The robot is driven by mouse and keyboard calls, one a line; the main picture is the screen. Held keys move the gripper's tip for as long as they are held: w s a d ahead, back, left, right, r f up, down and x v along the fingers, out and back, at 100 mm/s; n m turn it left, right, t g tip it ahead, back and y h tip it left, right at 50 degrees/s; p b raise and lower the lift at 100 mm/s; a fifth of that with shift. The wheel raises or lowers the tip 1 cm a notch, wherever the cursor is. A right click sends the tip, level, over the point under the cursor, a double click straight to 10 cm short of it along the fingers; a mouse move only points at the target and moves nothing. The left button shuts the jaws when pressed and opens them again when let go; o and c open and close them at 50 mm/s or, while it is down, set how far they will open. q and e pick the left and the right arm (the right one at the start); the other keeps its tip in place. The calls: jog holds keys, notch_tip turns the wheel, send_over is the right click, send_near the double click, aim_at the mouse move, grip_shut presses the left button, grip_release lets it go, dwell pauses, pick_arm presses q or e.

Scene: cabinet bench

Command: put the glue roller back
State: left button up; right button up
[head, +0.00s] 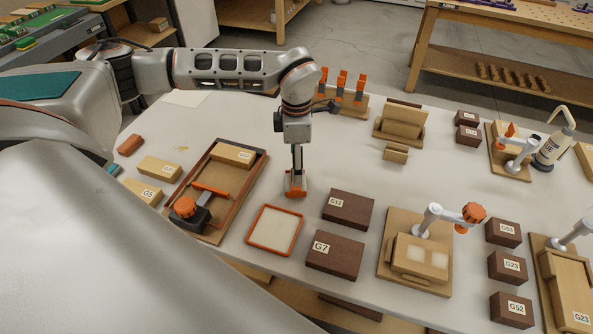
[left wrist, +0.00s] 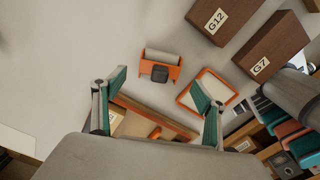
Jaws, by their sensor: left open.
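The glue roller (head: 295,185) stands on the white bench top, an orange frame around a pale grey roller. In the left wrist view, the roller (left wrist: 160,58) is seen from above, its black handle end facing me. My left gripper (head: 297,158) points down above it. The fingers (left wrist: 158,88) are open with teal pads, on either side of and short of the handle, holding nothing. How far above the handle they are is hard to tell. The orange-rimmed glue tray (head: 250,239) lies just nearer and to the left. My right gripper is not in view.
A wooden tray (head: 180,239) at left holds a block and a black tool with an orange knob (head: 184,207). Dark blocks G12 (head: 348,210) and G7 (head: 335,257) lie right of the glue tray. A clamp fixture (head: 415,280) stands further right.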

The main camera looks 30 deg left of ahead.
pick_arm(q)
notch_tip(320, 180, up, 8)
dwell(0.8)
